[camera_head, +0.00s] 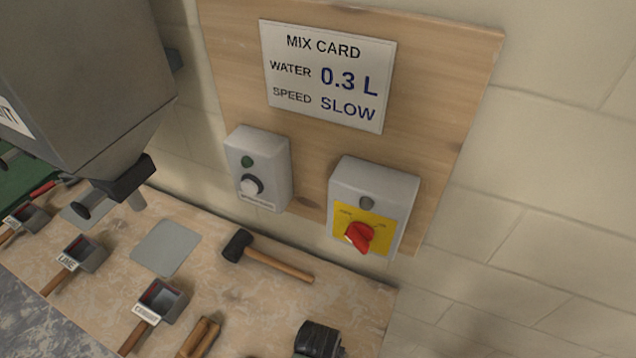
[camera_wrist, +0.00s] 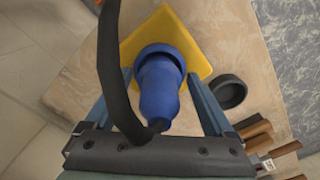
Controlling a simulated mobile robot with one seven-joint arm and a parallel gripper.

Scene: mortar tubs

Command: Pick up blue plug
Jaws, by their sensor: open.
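The blue plug (camera_wrist: 160,88) shows in the wrist view, with its wide dark-mouthed collar toward the top and its narrow end toward my gripper. A thick black cable (camera_wrist: 112,70) loops down from the top edge to the narrow end. A yellow square plate (camera_wrist: 194,42) lies behind or under the plug. My gripper (camera_wrist: 159,76) is open, with one blue-grey finger on each side of the plug. Whether either finger touches it I cannot tell. Neither the plug nor my gripper shows in the head view.
In the head view the bench (camera_head: 225,285) holds a mallet (camera_head: 265,258), labelled scoops (camera_head: 163,300) and a black cylindrical thing (camera_head: 318,340). A grey hopper (camera_head: 85,70) hangs at upper left. Control boxes sit on a wall board (camera_head: 440,90). In the wrist view a black ring-like thing (camera_wrist: 243,92) is right of the plug.

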